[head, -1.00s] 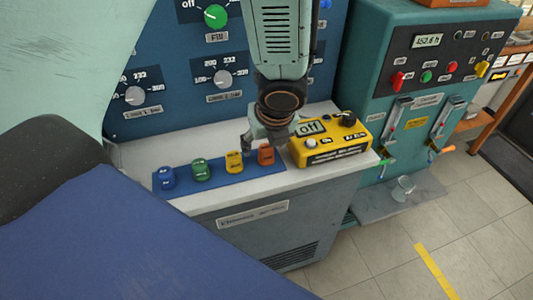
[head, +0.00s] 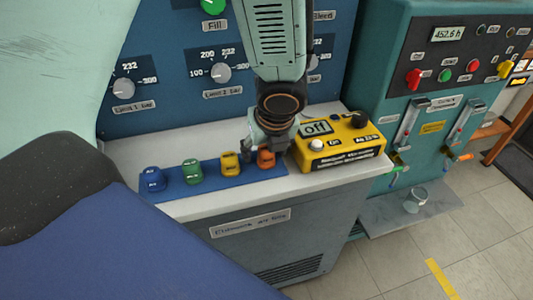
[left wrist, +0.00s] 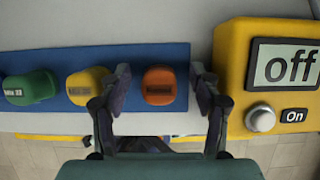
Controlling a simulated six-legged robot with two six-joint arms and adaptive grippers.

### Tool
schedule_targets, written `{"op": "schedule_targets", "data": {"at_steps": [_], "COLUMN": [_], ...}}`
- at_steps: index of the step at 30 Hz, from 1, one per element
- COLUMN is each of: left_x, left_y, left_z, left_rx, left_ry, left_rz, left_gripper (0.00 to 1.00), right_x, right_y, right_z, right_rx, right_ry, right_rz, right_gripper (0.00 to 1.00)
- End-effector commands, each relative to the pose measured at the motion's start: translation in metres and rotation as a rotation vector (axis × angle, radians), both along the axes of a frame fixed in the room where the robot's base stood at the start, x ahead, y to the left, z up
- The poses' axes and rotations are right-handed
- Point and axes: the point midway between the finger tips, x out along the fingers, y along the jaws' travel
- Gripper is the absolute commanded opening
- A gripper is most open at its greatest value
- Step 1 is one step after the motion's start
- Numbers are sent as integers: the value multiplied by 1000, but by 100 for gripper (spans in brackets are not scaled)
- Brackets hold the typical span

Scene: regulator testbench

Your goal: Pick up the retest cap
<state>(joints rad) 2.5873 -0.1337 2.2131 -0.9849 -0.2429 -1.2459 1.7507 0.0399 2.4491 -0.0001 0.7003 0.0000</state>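Four coloured caps stand in a row on a blue mat (head: 212,178) on the bench: a blue cap (head: 152,179), a green cap (head: 192,171), a yellow cap (head: 229,163) and an orange cap (head: 266,159). Their labels are too small to read, so I cannot tell by text which is the retest cap. My left gripper (head: 262,149) is over the right end of the row, at the orange cap. In the left wrist view, its two open fingers stand on either side of the orange cap (left wrist: 159,86), apart from it. My right gripper is not in view.
A yellow box (head: 340,150) with an "off" display and knobs stands close right of the orange cap. A blue panel with dials (head: 218,73) rises behind the bench. A glass beaker (head: 415,200) sits on a low slab to the right.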

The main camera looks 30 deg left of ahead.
Motion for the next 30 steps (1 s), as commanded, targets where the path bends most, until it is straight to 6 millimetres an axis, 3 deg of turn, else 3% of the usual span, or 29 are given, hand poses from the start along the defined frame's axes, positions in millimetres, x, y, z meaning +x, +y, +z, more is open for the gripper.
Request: {"op": "schedule_targets", "data": {"at_steps": [18, 26, 30], "left_x": [2, 2, 2], "left_y": [0, 0, 0], "left_z": [0, 2, 12], "left_rx": [1, 1, 1], "left_ry": [0, -1, -1], "left_rz": [-1, 0, 0], "left_gripper": [8, 8, 8], "right_x": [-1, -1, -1], "right_y": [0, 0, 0], "right_z": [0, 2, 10], "right_rx": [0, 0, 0], "right_ry": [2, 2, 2], "right_rz": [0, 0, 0], "right_gripper": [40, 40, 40]}}
